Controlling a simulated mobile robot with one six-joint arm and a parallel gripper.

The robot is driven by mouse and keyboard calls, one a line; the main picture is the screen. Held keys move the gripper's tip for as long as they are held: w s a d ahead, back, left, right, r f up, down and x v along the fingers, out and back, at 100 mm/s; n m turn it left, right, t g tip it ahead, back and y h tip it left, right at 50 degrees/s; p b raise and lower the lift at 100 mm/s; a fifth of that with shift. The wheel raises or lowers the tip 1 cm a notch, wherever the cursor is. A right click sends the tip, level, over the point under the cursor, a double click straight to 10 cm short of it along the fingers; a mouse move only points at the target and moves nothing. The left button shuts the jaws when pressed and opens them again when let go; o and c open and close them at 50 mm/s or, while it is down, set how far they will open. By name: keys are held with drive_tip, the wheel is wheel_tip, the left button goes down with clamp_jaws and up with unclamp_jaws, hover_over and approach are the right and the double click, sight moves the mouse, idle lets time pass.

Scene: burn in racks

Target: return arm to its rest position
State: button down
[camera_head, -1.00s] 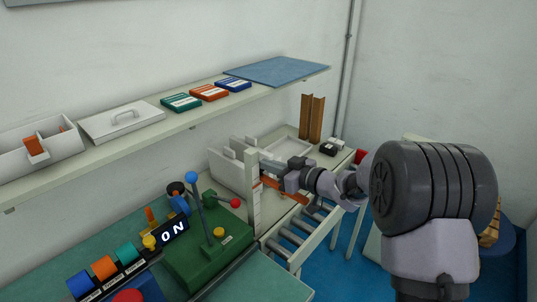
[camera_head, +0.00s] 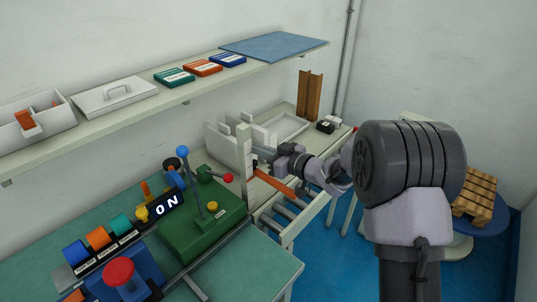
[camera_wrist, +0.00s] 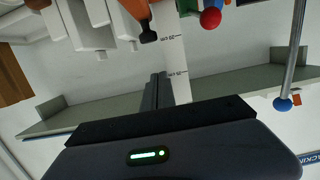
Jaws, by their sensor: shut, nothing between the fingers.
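My arm reaches from the right over the roller conveyor in the head view. My gripper (camera_head: 259,163) is at its far end, close to a white upright post (camera_head: 244,160). In the wrist view my gripper (camera_wrist: 155,92) shows dark fingers together with nothing held. The white post with scale marks (camera_wrist: 176,60) passes close beside the fingers; I cannot tell if they touch. An orange bar (camera_head: 272,183) lies just below the gripper; its black-tipped end (camera_wrist: 148,32) shows in the wrist view.
A green lever box (camera_head: 205,228) with blue and red knobs stands left of the post. White bins (camera_head: 226,142) stand behind it. A shelf (camera_head: 140,119) runs above along the wall. A wooden pallet (camera_head: 474,197) is at right; blue floor is open in front.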

drive_tip(key=p+v, duration=0.2)
drive_tip(key=v, duration=0.8)
drive_tip(key=w+d+r+m+t+h, duration=0.2)
drive_tip(key=d+r+m+t+h, duration=0.25)
drive_tip(key=d+r+h, duration=0.35)
drive_tip(key=s+d+r+m+g+h, duration=0.1)
drive_tip(key=s+d+r+m+h, duration=0.2)
drive_tip(key=s+d+r+m, duration=0.15)
drive_tip(key=s+d+f+m+g+h, duration=0.1)
drive_tip(key=s+d+m+g+h, duration=0.2)
drive_tip(key=s, duration=1.4)
drive_tip(key=s+a+f+m+g+y, duration=0.1)
drive_tip(key=s+a+g, duration=0.1)
drive_tip(key=s, duration=0.5)
drive_tip(key=s+a+f+m+g+y, duration=0.1)
drive_tip(key=s+a+f+g+y, duration=0.1)
drive_tip(key=s+a, duration=0.2)
drive_tip(key=s, duration=0.3)
drive_tip(key=shift+a+m, duration=0.35)
drive_tip(key=shift+m, duration=0.05)
drive_tip(key=shift+f+g, duration=0.15)
drive_tip(key=shift+g, duration=0.1)
